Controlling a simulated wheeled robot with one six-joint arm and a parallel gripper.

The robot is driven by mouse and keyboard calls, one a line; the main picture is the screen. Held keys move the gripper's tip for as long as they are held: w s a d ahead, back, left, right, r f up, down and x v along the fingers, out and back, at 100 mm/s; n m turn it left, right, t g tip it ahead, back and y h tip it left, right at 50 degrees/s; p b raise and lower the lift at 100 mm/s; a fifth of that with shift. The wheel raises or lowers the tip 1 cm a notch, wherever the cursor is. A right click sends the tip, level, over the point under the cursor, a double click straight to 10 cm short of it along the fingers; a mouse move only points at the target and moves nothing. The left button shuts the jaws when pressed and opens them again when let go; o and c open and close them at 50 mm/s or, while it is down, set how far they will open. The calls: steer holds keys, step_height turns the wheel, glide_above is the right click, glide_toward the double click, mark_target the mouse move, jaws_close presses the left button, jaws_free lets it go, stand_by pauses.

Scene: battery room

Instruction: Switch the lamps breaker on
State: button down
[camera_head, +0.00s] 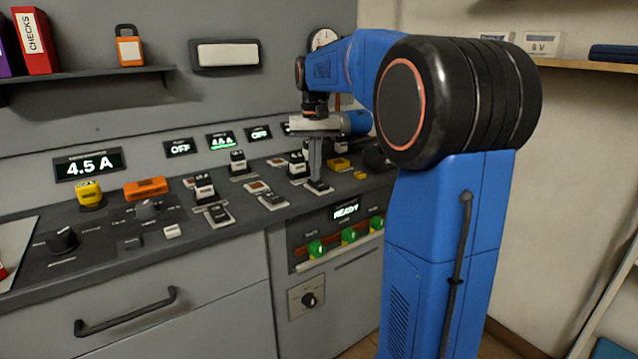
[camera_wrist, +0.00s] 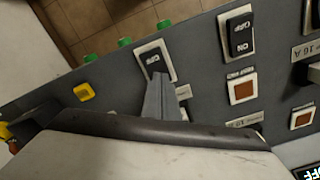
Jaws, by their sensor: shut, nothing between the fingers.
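My gripper (camera_head: 317,185) points down at the right part of the console, its fingers closed together with nothing between them. The fingertips are at a black rocker switch (camera_head: 322,189) in a pale frame. In the wrist view the fingertips (camera_wrist: 159,76) lie over one end of this rocker (camera_wrist: 154,60); an upside-down OFF mark shows at its other end. I cannot tell whether they touch or press it. A second rocker (camera_wrist: 240,36) with ON and OFF marks sits beside it. The name labels are too small or hidden, so I cannot tell which switch is the lamps breaker.
More rockers (camera_head: 218,214) and upright black handles (camera_head: 204,188) line the console. Displays on the wall read OFF (camera_head: 180,148) and 4.5 A (camera_head: 222,140). Below the edge are a READY display (camera_head: 345,209) and green knobs (camera_head: 348,236). A yellow block (camera_head: 339,164) sits behind my gripper.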

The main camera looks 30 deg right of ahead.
step_height(320, 180, up, 7)
stand_by(1.2)
stand_by(0.4)
steer(key=s+a+f+n+t, duration=0.1)
steer(key=s+a+f+n, duration=0.1)
steer(key=s+a+f, duration=0.35)
steer(key=s+a+f+n+t, duration=0.1)
steer(key=s+a+f+t, duration=0.15)
steer(key=s+a, duration=0.6)
steer(key=s+a+f+n+t, duration=0.1)
steer(key=s+f+n, duration=0.1)
steer(key=s+f, duration=1.2)
steer(key=shift+s+a+f+n, duration=0.15)
steer(key=shift+s+a+n, duration=0.2)
steer(key=shift+s, duration=0.75)
